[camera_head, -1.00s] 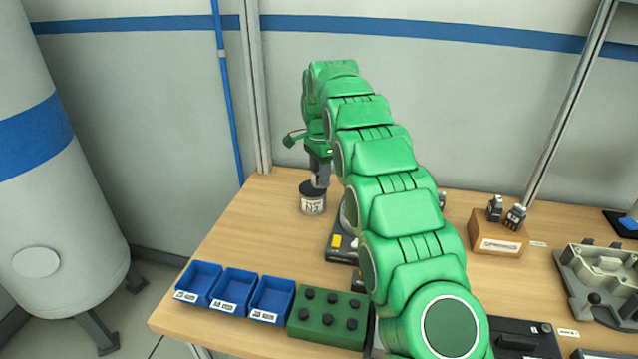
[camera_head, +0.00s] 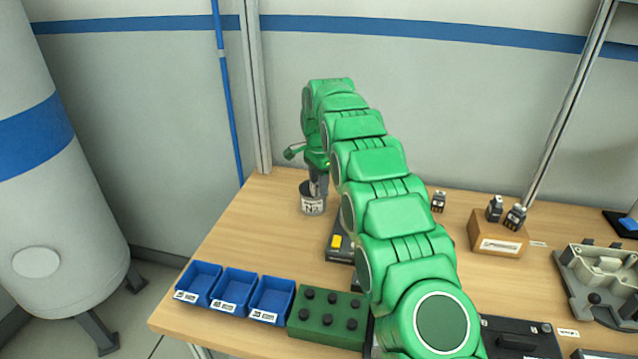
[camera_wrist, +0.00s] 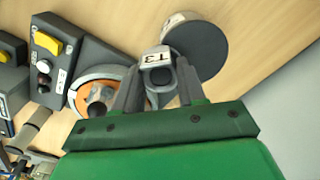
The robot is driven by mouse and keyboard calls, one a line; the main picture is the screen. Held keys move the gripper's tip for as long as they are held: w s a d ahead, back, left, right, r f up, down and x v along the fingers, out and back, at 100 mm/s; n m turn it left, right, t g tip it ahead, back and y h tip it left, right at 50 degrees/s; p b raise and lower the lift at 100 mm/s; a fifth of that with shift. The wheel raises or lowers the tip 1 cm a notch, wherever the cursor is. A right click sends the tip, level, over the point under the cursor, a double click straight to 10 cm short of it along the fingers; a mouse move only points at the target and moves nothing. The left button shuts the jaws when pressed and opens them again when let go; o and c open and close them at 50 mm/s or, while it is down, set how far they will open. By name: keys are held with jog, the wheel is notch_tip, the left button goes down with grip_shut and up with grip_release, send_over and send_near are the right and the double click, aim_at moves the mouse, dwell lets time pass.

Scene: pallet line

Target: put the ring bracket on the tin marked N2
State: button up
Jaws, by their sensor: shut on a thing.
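The tin marked N2 (camera_head: 312,205) stands upright near the back left of the table. In the wrist view, its dark round top (camera_wrist: 208,50) is partly covered by the held ring bracket. My gripper (camera_head: 318,186) is just above the tin in the head view. In the wrist view, my gripper (camera_wrist: 157,82) is shut on the ring bracket (camera_wrist: 156,60), a grey piece with a white label reading T3. The bracket overlaps the near edge of the tin's top; I cannot tell whether they touch.
A control box with a yellow button (camera_head: 336,241) stands close to the tin, partly behind my arm. Blue bins (camera_head: 234,290) and a green block with black knobs (camera_head: 327,318) line the front edge. A wooden block (camera_head: 497,235) is at right. The table left of the tin is clear.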

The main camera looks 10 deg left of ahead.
jog(key=shift+f, duration=0.15)
jog(key=o, duration=1.1)
notch_tip(320, 180, up, 6)
jog(key=shift+w+r, duration=0.1)
jog(key=shift+r, duration=0.7)
